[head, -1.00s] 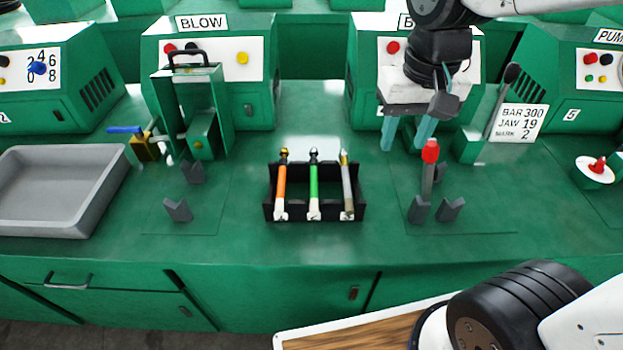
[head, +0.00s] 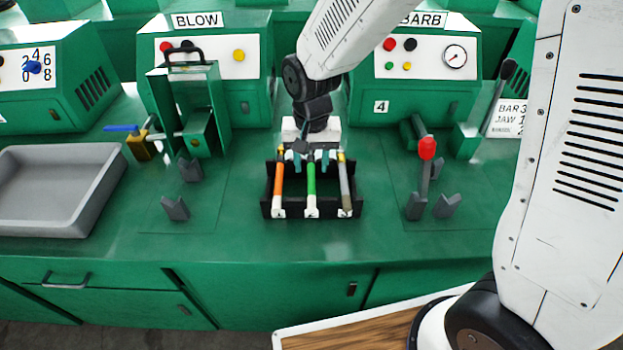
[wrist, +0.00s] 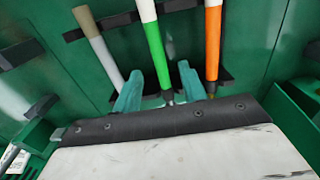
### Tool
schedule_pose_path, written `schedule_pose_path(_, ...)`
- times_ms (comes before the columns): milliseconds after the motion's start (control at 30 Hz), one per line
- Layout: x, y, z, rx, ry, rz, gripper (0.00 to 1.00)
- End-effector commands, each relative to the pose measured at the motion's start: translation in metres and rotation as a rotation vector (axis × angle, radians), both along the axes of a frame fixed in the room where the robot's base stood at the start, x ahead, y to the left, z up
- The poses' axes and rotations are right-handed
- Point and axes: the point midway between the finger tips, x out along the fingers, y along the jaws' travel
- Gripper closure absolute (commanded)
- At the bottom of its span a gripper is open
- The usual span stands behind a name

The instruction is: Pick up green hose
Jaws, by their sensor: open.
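The green hose (head: 311,184) lies in the middle of a black rack (head: 354,200), between an orange hose (head: 279,186) and a grey hose (head: 346,186). My gripper (head: 311,158) is over the far end of the rack, with its teal fingers apart. In the wrist view the green hose (wrist: 157,55) runs down between the two open fingers (wrist: 160,88), its dark tip near the gripper body. There the orange hose (wrist: 212,48) is just outside the right finger, and the grey hose (wrist: 101,52) is outside the left one. Contact with the green hose cannot be made out.
A grey tray (head: 90,218) sits at the left of the green bench. Dark V-shaped supports (head: 175,208) stand left of the rack, and a red-topped lever (head: 427,150) stands right of it. The bench front before the rack (head: 300,240) is clear.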

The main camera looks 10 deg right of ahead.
Motion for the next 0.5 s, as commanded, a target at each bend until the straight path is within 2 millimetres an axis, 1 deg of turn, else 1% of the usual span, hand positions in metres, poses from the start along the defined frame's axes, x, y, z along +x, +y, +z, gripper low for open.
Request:
schedule_pose_path(33, -0.002, 0.0, -0.009, -0.002, 0.005, 0.0, 0.58)
schedule_pose_path(100, -0.003, 0.0, -0.02, -0.002, 0.005, 0.0, 0.58)
schedule_pose_path(200, -0.003, 0.0, -0.031, -0.002, 0.004, 0.0, 0.58)
schedule_pose_path(300, -0.002, 0.0, -0.036, -0.001, 0.001, 0.0, 0.58)
schedule_pose_path(500, -0.002, 0.0, -0.036, -0.001, 0.0, 0.0, 0.58)
